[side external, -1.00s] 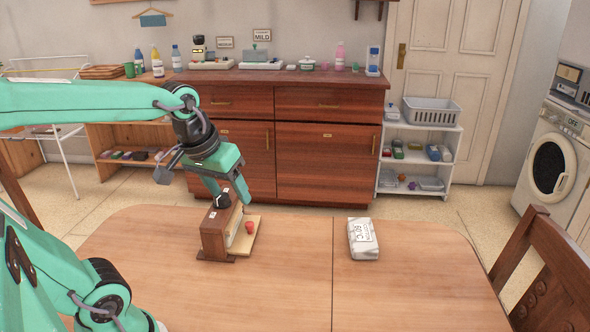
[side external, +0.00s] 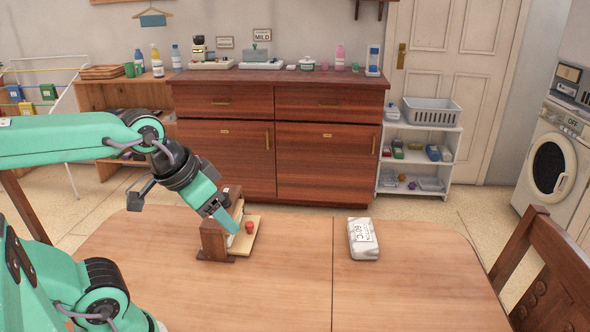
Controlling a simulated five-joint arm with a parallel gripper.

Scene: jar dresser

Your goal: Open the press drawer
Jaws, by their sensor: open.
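The press (side external: 212,240) is a small dark wooden stand on the near table, left of the middle. A pale wooden board or drawer (side external: 246,244) sticks out from its right side, with a small red knob (side external: 249,226) on or just above it. I cannot tell how far the drawer part is out. My gripper (side external: 232,226) reaches down from the upper left, its fingers slanting in front of the press's upper part. Its tips are just left of the red knob; contact is unclear. The jaws are open and seem to hold nothing. The fingers hide part of the press.
A white packet (side external: 363,239) lies on the table (side external: 290,290) to the right, with bare table between it and the press. A wooden chair (side external: 545,270) stands at the right. A dark red dresser (side external: 275,150) is beyond the table.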

